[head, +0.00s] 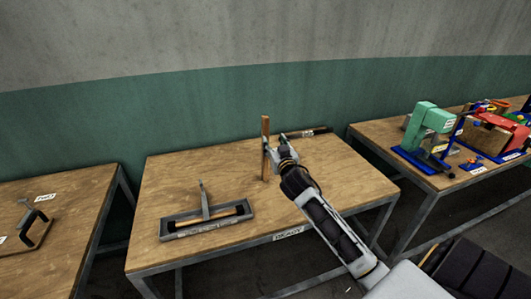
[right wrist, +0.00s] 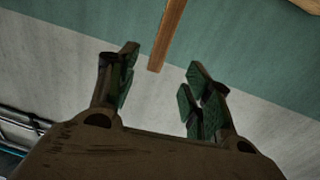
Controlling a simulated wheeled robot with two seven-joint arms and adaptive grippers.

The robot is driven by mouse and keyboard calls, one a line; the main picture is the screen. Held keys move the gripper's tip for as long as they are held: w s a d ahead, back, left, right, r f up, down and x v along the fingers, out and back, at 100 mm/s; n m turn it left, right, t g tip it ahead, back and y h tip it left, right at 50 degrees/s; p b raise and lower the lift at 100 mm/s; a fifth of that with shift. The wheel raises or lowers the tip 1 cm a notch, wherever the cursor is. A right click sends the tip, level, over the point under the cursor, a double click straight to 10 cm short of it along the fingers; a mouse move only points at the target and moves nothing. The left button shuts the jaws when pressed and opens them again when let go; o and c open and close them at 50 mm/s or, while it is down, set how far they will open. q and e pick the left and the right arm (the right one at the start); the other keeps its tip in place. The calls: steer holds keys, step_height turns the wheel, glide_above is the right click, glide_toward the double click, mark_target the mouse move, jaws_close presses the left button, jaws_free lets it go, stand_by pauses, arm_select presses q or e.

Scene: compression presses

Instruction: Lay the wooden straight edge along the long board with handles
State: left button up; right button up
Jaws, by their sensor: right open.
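The wooden straight edge (head: 265,165) shows in the head view as a narrow brown strip standing upright at the middle table. My right gripper (head: 273,153) is open just beside it, on its right. In the right wrist view, a wooden strip (right wrist: 168,35) comes down from the top, its lower end in the gap between the open fingers (right wrist: 160,88); neither finger visibly touches it. A long dark bar (head: 306,132) lies at the table's back, partly hidden by my gripper; I cannot tell whether it is the board with handles. My left gripper is not in view.
A grey tray-like frame (head: 164,229) with an upright lever stands at the middle table's front left. The table (head: 340,175) is bare right of my arm. A side table (head: 20,190) holds a metal bracket; the right table carries a green press (head: 432,118) and red machine.

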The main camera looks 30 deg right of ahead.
mark_target(266, 127)
steer(key=shift+w, duration=0.1)
stand_by(0.5)
steer(key=shift+p+x, duration=0.75)
steer(key=shift+x, duration=3.45)
steer(key=shift+w+d+r+p, duration=0.2)
steer(key=shift+w+p, duration=0.1)
steer(key=shift+w, duration=0.35)
steer(key=shift+w+d+r+p, duration=0.2)
steer(key=shift+w+p, duration=0.1)
steer(key=shift+w, duration=0.35)
steer(key=shift+x, duration=1.25)
steer(key=shift+f, duration=0.15)
